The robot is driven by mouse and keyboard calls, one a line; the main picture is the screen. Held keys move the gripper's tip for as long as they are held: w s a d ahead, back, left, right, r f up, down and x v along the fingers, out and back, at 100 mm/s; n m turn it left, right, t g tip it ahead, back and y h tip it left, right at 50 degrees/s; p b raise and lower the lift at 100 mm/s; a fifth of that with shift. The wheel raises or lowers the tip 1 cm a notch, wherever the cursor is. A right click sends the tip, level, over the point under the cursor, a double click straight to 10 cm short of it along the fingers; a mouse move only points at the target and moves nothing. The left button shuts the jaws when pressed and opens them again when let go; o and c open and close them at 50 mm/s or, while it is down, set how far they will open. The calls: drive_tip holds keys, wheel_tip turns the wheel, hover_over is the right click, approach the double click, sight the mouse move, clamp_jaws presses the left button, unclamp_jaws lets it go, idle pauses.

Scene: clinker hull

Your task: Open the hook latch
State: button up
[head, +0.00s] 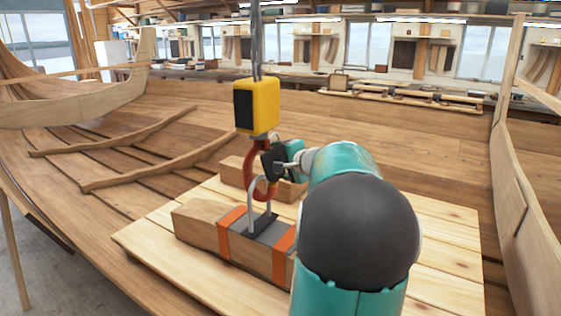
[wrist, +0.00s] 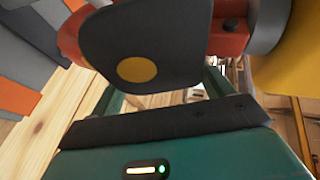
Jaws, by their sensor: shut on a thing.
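A red crane hook (head: 262,186) hangs upright below a yellow hoist block (head: 257,106). A metal shackle or sling loop (head: 252,207) passes at the hook's bowl and runs down to a strapped timber. My gripper (head: 273,160) is at the hook's right side, at latch height. In the wrist view, a dark latch plate with a yellow dot (wrist: 150,45) stands close in front of the palm, with the red hook body (wrist: 228,38) behind it. My gripper is shut on this latch plate. The fingertips are mostly hidden, and the latch's angle is hard to tell.
The timber beam (head: 195,229) with orange and grey straps lies on a pale plank platform (head: 440,262). Another timber block (head: 232,172) lies behind it. Curved wooden hull planking (head: 400,140) surrounds the platform. A workbench with tools runs along the back.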

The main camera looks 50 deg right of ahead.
drive_tip(key=shift+s+r, duration=0.1)
drive_tip(key=shift+s, duration=0.05)
drive_tip(key=g, duration=0.1)
drive_tip(key=s+r+g, duration=0.1)
drive_tip(key=n+g, duration=0.1)
drive_tip(key=shift+s+d+r+g, duration=0.1)
drive_tip(key=shift+s+r+g, duration=0.15)
drive_tip(key=shift+g, duration=0.15)
drive_tip(key=shift+s+r+n+g, duration=0.35)
drive_tip(key=shift+r+g, duration=0.15)
drive_tip(key=shift+g, duration=0.6)
drive_tip(key=shift+s+r+n+g, duration=0.3)
drive_tip(key=shift+r+g, duration=0.2)
drive_tip(key=shift+g, duration=0.6)
drive_tip(key=o, duration=1.3)
drive_tip(key=shift+s, duration=0.1)
drive_tip(key=shift+o, duration=0.2)
